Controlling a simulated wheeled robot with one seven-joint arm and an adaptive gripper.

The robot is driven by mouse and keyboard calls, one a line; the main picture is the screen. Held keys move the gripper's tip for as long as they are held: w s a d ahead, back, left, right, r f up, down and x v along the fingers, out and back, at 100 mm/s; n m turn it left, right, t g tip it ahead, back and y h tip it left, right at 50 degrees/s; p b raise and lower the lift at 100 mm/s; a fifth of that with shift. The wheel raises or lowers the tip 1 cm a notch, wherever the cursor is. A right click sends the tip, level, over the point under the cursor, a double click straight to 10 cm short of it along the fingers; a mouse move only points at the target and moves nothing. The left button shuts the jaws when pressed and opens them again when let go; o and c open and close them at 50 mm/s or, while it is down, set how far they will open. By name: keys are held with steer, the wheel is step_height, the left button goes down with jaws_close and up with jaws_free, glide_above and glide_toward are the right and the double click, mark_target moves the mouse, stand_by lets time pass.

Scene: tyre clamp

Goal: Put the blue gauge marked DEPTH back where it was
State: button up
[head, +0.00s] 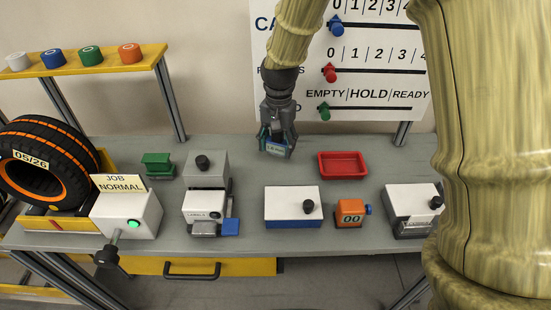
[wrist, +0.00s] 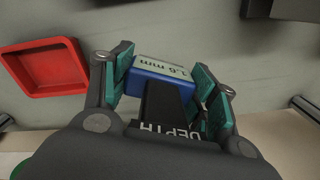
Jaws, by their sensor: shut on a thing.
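The blue gauge marked DEPTH (wrist: 158,82) is between the teal pads of my gripper (wrist: 170,92) in the wrist view. Its pale display reads something like 1.6 mm, and the DEPTH lettering shows below it, partly hidden by the gripper body. In the head view my gripper (head: 277,142) points down near the back of the bench, left of the red tray, shut on the gauge (head: 277,150). I cannot tell from the head view whether the gauge touches the bench.
The red tray (head: 343,165) is right of my gripper. A white-and-blue box (head: 293,205) and an orange counter (head: 350,213) stand in front. A grey-and-white labelled device (head: 204,203) and a green block (head: 157,164) are left. The wall board (head: 350,60) is behind. Bench around the gripper is clear.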

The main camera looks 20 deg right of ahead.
mark_target(277, 151)
steer(key=shift+w+f, duration=0.2)
steer(key=shift+f, duration=0.45)
steer(key=shift+w+f, duration=0.15)
steer(key=shift+f, duration=0.65)
steer(key=shift+s+f, duration=0.15)
steer(key=shift+s, duration=0.1)
steer(key=shift+f+p, duration=0.6)
steer(key=shift+f, duration=1.25)
steer(key=shift+f, duration=0.1)
steer(key=o, duration=1.1)
steer(key=shift+c, duration=0.2)
step_height(277, 151, up, 12)
steer(key=shift+d+r+b, duration=0.1)
steer(key=shift+b, duration=1.15)
